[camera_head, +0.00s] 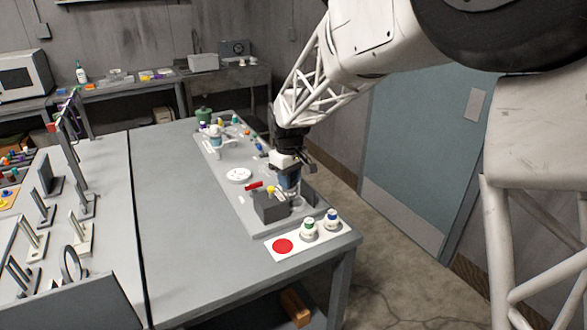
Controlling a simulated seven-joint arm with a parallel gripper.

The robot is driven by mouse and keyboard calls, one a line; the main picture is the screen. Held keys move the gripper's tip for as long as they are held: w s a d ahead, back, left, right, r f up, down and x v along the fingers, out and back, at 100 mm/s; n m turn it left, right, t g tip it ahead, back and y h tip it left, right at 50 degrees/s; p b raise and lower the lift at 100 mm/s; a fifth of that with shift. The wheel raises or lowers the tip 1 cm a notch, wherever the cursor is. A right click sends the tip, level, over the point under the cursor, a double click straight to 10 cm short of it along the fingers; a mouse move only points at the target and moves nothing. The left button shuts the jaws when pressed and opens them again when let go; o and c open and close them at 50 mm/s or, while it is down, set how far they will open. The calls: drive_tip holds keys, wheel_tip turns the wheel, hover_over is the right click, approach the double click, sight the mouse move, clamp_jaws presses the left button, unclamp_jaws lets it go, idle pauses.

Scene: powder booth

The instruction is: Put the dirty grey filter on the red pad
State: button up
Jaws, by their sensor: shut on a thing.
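The red pad (282,246) is a flat red disc on a white card at the front right corner of the table. Nothing lies on it. My gripper (290,180) points down behind the dark grey box (268,208), above and beyond the pad. It is shut on a small blue-grey thing (289,184), partly hidden by the fingers. I cannot tell whether this is the dirty grey filter, and I see no other clear filter. A clear, glassy shape (296,199) shows just below the gripper; whether they touch is unclear.
A red-handled item (254,186) and a white round dish (238,175) lie left of my gripper. The grey table (185,230) is clear at left.

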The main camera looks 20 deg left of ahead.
drive_tip(key=s+d+f, duration=0.1)
drive_tip(key=s+f, duration=0.1)
drive_tip(key=s, duration=0.8)
drive_tip(key=shift+s+f, duration=0.35)
drive_tip(key=shift+d+f, duration=0.1)
drive_tip(key=shift+f, duration=0.1)
drive_tip(key=shift+f, duration=2.8)
drive_tip(key=shift+f, duration=0.65)
idle(0.8)
drive_tip(key=o, duration=1)
drive_tip(key=shift+o, duration=0.2)
drive_tip(key=o, duration=0.4)
drive_tip(key=shift+r, duration=0.15)
